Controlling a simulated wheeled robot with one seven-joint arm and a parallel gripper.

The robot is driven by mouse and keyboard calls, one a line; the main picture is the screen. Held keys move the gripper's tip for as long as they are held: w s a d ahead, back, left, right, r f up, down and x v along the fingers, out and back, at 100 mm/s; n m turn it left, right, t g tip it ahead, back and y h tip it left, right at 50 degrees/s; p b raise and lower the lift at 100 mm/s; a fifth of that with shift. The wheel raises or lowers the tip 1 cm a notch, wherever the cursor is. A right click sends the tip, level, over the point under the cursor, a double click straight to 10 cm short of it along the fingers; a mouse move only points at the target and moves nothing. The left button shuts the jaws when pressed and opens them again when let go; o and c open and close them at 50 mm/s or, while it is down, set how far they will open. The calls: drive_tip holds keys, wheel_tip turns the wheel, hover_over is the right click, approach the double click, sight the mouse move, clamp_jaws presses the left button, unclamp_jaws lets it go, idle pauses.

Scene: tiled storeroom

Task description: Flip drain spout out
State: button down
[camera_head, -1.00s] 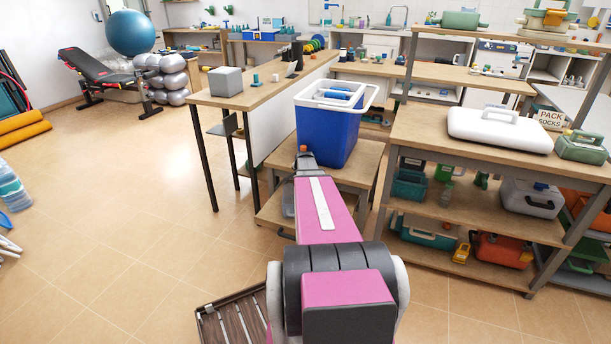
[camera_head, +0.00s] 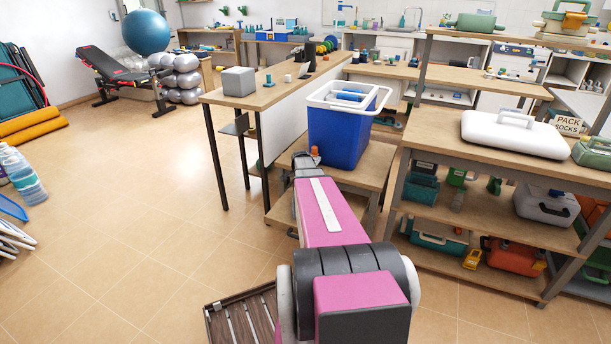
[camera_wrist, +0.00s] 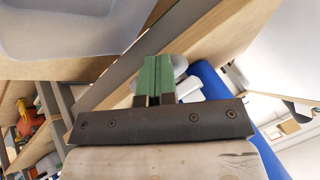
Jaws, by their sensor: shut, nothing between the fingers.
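Part of the blue cooler (camera_wrist: 211,76) appears to the right of and behind the fingers. No spout is clearly visible in the wrist view. The fingers do not show clearly in the head view.
A wooden counter (camera_head: 290,88) with a grey box (camera_head: 238,81) stands left of the cooler. A shelf unit on the right holds a white case (camera_head: 514,133) and several toolboxes. A slatted crate (camera_head: 246,320) lies on the floor. The tiled floor at left is mostly clear.

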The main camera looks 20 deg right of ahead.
drive_tip(key=shift+d, duration=0.2)
drive_tip(key=shift+w+d, duration=0.2)
drive_tip(key=shift+d, duration=0.45)
drive_tip(key=shift+s, duration=0.1)
drive_tip(key=s+a+r, duration=0.6)
drive_tip(key=a+r, duration=0.1)
drive_tip(key=r, duration=0.1)
drive_tip(key=shift+a, duration=0.15)
idle(0.5)
